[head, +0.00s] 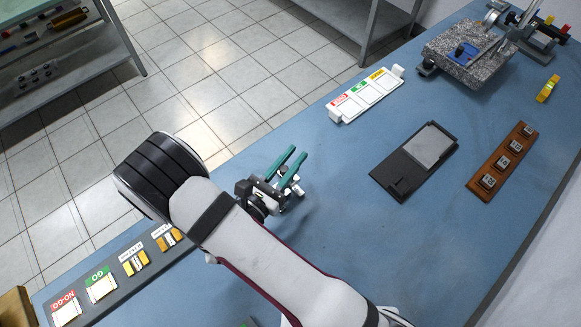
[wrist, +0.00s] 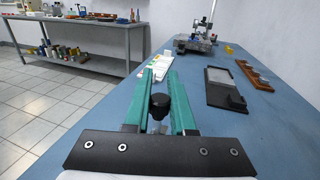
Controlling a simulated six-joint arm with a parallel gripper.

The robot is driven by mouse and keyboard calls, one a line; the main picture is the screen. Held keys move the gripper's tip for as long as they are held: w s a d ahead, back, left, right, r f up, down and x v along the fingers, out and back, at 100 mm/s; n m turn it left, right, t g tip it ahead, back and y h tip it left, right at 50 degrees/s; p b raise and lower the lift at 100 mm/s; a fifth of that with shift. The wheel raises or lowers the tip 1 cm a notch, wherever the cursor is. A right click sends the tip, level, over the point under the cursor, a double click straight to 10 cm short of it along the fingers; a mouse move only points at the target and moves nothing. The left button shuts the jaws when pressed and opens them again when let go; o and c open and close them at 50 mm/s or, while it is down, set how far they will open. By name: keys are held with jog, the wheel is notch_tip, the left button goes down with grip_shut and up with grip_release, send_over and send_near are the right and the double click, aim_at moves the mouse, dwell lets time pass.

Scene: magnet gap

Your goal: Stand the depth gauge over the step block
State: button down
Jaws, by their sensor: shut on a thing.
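My gripper (head: 293,166) is out over the blue bench, its two green fingers pointing toward the back of the bench. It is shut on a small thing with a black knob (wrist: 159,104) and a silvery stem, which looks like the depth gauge. The fingers hide most of its body, and its lower end does not show. A small blue piece (head: 462,53) lies on the speckled granite plate (head: 460,72) at the far end. I cannot tell whether it is the step block. The gripper is well short of the plate.
A white tray with coloured labels (head: 366,96), a black case with a grey pad (head: 400,177) and a wooden rack of small blocks (head: 500,160) lie on the bench. A yellow piece (head: 547,88) lies near the plate.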

notch_tip(320, 180, up, 7)
jog(key=shift+w+a+f, duration=0.15)
jog(key=shift+w+f, duration=0.05)
jog(key=shift+f, duration=1.35)
jog(key=shift+w+a+f, duration=0.15)
jog(key=shift+a+f, duration=0.05)
jog(key=shift+f, duration=1.35)
jog(key=shift+w+a+f, duration=0.15)
jog(key=shift+w+f, duration=0.05)
jog(key=shift+f, duration=1.35)
jog(key=shift+f, duration=0.15)
jog(key=c, duration=0.7)
grip_release()
jog(key=c, duration=0.5)
